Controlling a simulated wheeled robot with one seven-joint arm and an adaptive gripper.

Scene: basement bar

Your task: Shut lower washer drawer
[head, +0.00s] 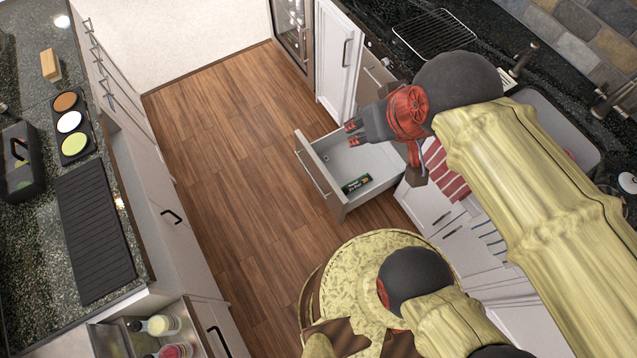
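A white drawer (321,172) is pulled well out of the cabinet row, below the counter on the right. Its front panel faces left and carries a long bar handle (311,174). A small dark green box (357,184) lies inside near the front corner. My gripper (352,132) appears above the drawer's far part in the head view, pointing left. Its two red-and-black fingertips look apart with nothing between them. I see no clear contact with the drawer. My arm hides part of the drawer's back end.
The wooden floor (215,150) left of the drawer is clear. A counter (30,250) with a black tray, a caddy and a row of bowls runs along the left. An open drawer with bottles (160,325) is at lower left. Striped towels (450,175) hang right of the drawer.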

